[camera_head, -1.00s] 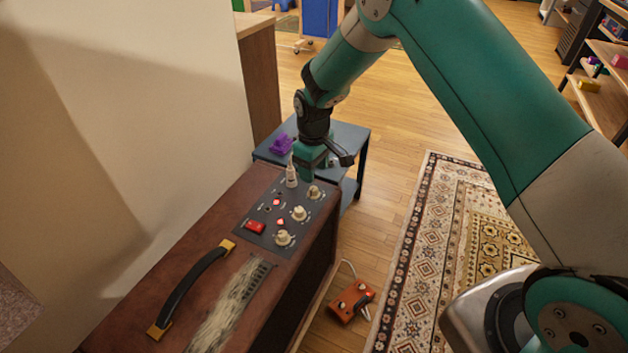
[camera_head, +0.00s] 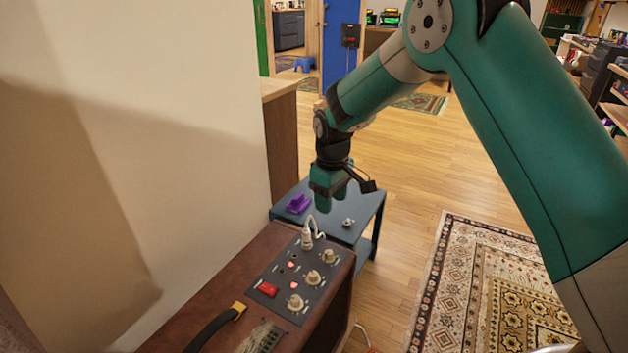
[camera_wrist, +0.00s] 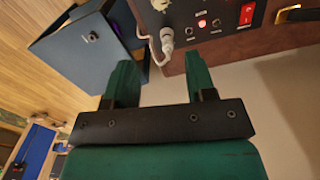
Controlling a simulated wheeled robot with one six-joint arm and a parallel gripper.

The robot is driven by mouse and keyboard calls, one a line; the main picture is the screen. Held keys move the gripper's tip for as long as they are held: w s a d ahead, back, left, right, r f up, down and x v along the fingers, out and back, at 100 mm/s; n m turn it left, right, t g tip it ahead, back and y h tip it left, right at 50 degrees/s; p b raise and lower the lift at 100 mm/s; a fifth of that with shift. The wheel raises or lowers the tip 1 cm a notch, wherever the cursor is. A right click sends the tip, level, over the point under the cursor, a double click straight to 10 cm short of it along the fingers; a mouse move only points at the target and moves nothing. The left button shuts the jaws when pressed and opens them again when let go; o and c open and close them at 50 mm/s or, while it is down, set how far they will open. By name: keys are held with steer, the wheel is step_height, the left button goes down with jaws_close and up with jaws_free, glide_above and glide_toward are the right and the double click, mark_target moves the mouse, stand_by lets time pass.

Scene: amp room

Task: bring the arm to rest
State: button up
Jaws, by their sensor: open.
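My gripper (camera_head: 337,202) hangs in the air above the near edge of the blue-grey side table (camera_head: 372,208), beyond the amp's control panel. In the wrist view its two green fingers (camera_wrist: 160,82) are apart with nothing between them. My teal arm reaches in from the right of the head view. The brown amp (camera_head: 212,290) stands below it. A white plug (camera_head: 307,238) with a cable stands upright in the amp's panel (camera_head: 318,298), apart from the fingers in the head view.
A purple object (camera_head: 298,203) and a small metal knob-like piece (camera_head: 348,222) lie on the side table. A cream wall (camera_head: 150,120) rises at the left. A patterned rug (camera_head: 490,285) covers the floor at the right. Wooden floor (camera_head: 440,165) is open beyond.

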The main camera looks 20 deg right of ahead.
steer(key=s+a+r+y, duration=0.2)
steer(key=s+a+r, duration=0.1)
steer(key=s+r, duration=0.9)
steer(key=s+a+r+y, duration=0.1)
steer(key=s+r, duration=0.2)
steer(key=s, duration=0.7)
steer(key=s+a+r+y, duration=0.1)
steer(key=s+r, duration=0.1)
steer(key=s, duration=0.8)
step_height(320, 180, up, 19)
steer(key=s+p, duration=0.1)
steer(key=p, duration=1.8)
steer(key=shift+d, duration=0.25)
steer(key=shift+r, duration=0.1)
